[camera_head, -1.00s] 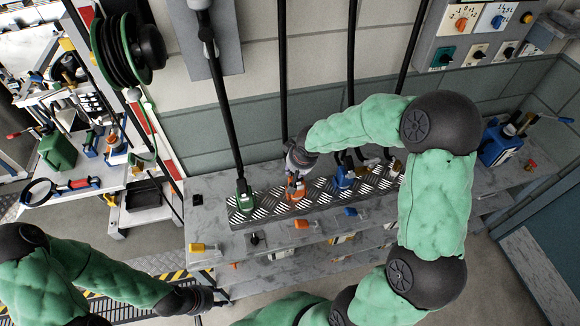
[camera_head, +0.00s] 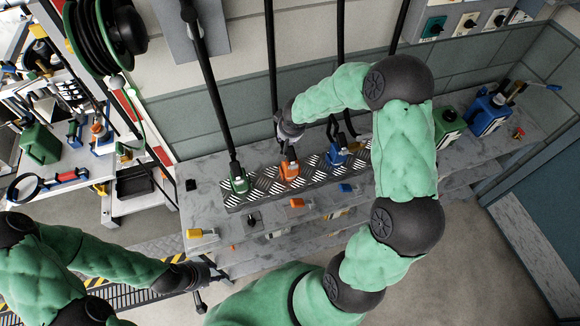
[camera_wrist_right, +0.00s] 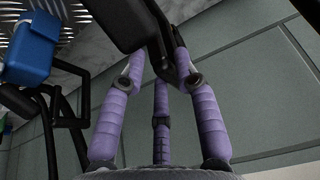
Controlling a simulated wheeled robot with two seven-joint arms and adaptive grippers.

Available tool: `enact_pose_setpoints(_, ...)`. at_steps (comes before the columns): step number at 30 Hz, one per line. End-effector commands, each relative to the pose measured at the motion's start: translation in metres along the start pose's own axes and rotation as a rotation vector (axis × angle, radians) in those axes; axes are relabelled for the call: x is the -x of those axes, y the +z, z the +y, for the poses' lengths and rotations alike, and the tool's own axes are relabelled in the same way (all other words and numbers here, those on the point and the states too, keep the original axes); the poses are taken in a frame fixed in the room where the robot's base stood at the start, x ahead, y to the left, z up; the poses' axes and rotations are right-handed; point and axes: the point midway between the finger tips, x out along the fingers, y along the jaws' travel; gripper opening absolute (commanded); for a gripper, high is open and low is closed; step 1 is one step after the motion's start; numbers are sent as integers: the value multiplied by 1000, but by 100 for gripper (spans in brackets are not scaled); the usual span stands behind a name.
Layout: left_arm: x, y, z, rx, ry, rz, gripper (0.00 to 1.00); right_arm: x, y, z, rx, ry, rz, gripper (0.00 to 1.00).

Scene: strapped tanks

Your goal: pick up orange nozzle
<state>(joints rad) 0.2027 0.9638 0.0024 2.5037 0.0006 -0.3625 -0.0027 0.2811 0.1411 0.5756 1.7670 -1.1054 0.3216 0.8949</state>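The orange nozzle (camera_head: 289,172) stands in the patterned metal rack on the shelf, between a green nozzle (camera_head: 239,182) and a blue nozzle (camera_head: 336,157). My right gripper (camera_head: 288,143) is directly above the orange nozzle, its fingers partly hidden. In the right wrist view its purple fingers (camera_wrist_right: 160,70) are on either side of a black handle-like part (camera_wrist_right: 150,28); I cannot tell whether they press on it. The blue nozzle (camera_wrist_right: 30,48) shows there at upper left. My left gripper (camera_head: 207,284) has its fingers apart, empty, near the shelf's lower left end.
Black hoses (camera_head: 270,60) hang in front of the wall down to the nozzles. A yellow piece (camera_head: 202,233) and other small pieces lie on the shelf front. A blue can (camera_head: 487,112) stands at the right. A tool cart (camera_head: 95,170) is at left.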

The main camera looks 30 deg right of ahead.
Motion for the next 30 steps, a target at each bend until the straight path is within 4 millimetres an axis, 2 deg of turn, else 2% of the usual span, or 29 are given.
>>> enact_pose_setpoints(4,-3,0,-1,0,0,1,40,-16,0,0,0,-1,0,31)
enact_pose_setpoints(12,-2,0,-1,0,0,0,40,-18,0,0,0,-1,1,31)
enact_pose_setpoints(13,-2,0,-1,0,0,0,40,-18,0,0,0,-1,1,29)
enact_pose_setpoints(16,-2,0,-1,0,0,0,40,-18,0,0,0,-1,1,0)
enact_pose_setpoints(30,-2,0,0,0,0,0,40,-14,-3,0,-1,0,4,0)
